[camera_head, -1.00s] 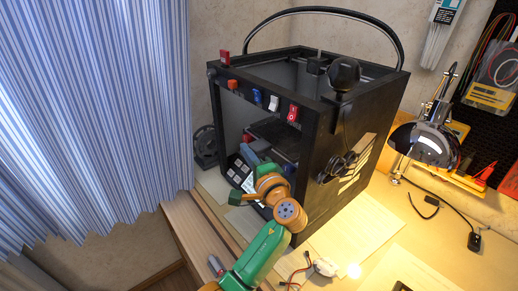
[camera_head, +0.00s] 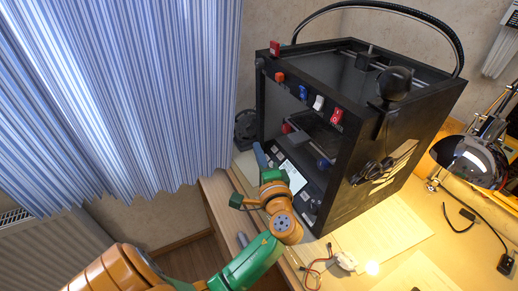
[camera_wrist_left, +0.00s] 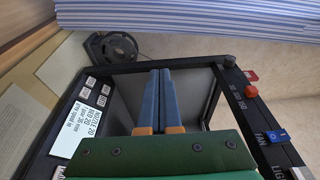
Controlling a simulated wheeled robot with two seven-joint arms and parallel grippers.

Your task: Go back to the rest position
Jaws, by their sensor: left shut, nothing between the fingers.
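My left arm, green and orange, comes in from the bottom in the head view. My left gripper (camera_head: 260,155) is by the lower left of the open front of a black box-shaped 3D printer (camera_head: 385,150). Its blue fingers are shut together and empty. In the left wrist view the closed fingers (camera_wrist_left: 160,75) point at the printer's dark front opening, beside the panel with a lit display (camera_wrist_left: 87,133). I cannot tell whether the fingertips are inside the frame or just in front of it. My right gripper is in neither view.
Coloured switches (camera_head: 320,102) line the printer's top front bar. A spool (camera_head: 246,129) stands behind its left side. A striped blue curtain (camera_head: 130,90) hangs at left. A chrome lamp (camera_head: 468,160) stands at right, with papers and cables on the wooden desk.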

